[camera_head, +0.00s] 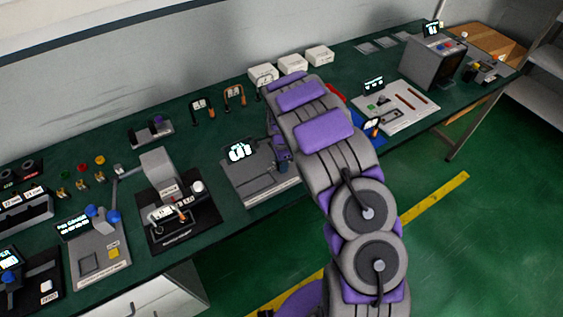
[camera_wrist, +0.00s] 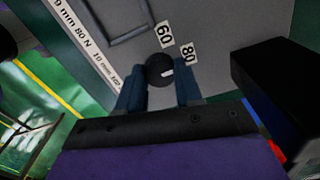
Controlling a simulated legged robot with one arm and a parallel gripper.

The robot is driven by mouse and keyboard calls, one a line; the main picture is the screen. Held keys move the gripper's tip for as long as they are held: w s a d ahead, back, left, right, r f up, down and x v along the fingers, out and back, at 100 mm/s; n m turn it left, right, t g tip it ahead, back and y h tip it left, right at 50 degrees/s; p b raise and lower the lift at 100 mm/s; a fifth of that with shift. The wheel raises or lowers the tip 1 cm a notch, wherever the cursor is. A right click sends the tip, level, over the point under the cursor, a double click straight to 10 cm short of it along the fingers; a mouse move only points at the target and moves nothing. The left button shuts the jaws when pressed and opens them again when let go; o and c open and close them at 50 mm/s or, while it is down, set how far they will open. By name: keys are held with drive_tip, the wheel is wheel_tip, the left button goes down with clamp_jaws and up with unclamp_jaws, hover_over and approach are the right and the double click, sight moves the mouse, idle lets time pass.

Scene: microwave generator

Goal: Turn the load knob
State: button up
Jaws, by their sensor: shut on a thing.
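The load knob (camera_wrist: 159,70) is a round black knob with a white mark, on a grey panel. It shows in the wrist view at the centre. Labels "60" (camera_wrist: 165,34) and "80" (camera_wrist: 188,53) are beside it on the panel. My gripper (camera_wrist: 160,84) is shut on the knob, with one blue finger on each side of it. In the head view my gripper (camera_head: 281,153) is at the right side of a grey device with a lit display (camera_head: 240,152). The knob itself is hidden there, behind my arm.
The green bench (camera_head: 225,213) carries several other devices. A grey and black device (camera_head: 160,170) stands to the left. A white panel (camera_head: 404,106) and a grey box (camera_head: 434,62) stand to the right, beyond my arm. White boxes (camera_head: 292,64) are at the back.

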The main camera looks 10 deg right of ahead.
drive_tip(key=shift+w+m, duration=0.1)
drive_tip(key=shift+m, duration=0.3)
drive_tip(key=shift+r, duration=0.1)
drive_tip(key=o, duration=1)
drive_tip(key=shift+a+r+p, duration=0.1)
drive_tip(key=shift+r+p, duration=1)
drive_tip(key=shift+r, duration=7.5)
